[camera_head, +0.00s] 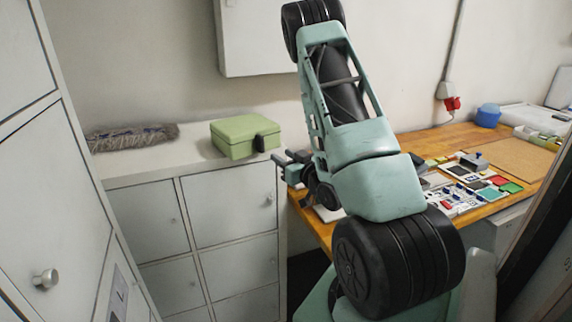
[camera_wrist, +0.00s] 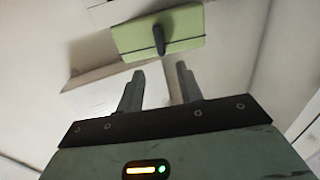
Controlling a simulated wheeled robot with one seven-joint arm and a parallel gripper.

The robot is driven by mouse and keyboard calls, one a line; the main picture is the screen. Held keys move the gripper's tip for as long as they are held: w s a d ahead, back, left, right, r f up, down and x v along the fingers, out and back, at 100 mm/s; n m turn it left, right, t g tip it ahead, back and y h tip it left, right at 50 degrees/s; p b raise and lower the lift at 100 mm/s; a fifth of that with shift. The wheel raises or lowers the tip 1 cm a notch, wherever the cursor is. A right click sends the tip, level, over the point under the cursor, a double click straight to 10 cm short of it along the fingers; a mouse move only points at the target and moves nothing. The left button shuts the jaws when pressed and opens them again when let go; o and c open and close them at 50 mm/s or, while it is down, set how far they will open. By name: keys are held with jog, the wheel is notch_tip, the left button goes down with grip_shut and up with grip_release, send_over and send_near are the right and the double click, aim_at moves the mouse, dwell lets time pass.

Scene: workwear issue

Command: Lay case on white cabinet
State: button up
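A green case (camera_head: 245,136) with a dark handle lies on top of the white cabinet (camera_head: 233,204), near its right end. In the wrist view the case (camera_wrist: 185,28) is ahead of my fingers, its dark handle pointing towards them. My gripper (camera_head: 282,160) is just right of and in front of the case, by the cabinet's front right edge. In the wrist view my gripper (camera_wrist: 158,82) has its two fingers apart with nothing between them, and a gap shows between the fingertips and the case.
A grey fringed mop head (camera_head: 132,138) lies on the cabinet's left part. A wooden workbench (camera_head: 420,145) with stamps and ink pads stands at right, with a blue bowl (camera_head: 488,116). A wall box (camera_head: 258,38) hangs above. Cabinet top between mop and case is clear.

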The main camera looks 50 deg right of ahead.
jog(key=w+a+f+n+g+y, duration=0.1)
jog(key=w+a+g+y, duration=0.1)
jog(key=w+a, duration=0.3)
jog(key=w+a+n+g+y, duration=0.1)
jog(key=w+a, duration=0.1)
jog(key=a, duration=0.5)
jog(key=a+n+g+y, duration=0.3)
jog(key=a+g, duration=0.1)
jog(key=a, duration=1.1)
jog(key=s+a+r+n+g+y, duration=0.1)
jog(key=s+a+n+g, duration=0.3)
jog(key=s+a, duration=0.75)
jog(key=s+a+r+n+g, duration=0.1)
jog(key=s+a+g, duration=0.2)
jog(key=s, duration=0.4)
jog(key=s+a+r+n+g+h, duration=0.1)
jog(key=s+a+r+g, duration=0.1)
jog(key=s, duration=0.6)
jog(key=shift+s+a+r+g, duration=0.2)
jog(key=shift+a+g, duration=0.4)
jog(key=shift+a, duration=0.5)
notch_tip(320, 180, down, 9)
jog(key=b, duration=0.9)
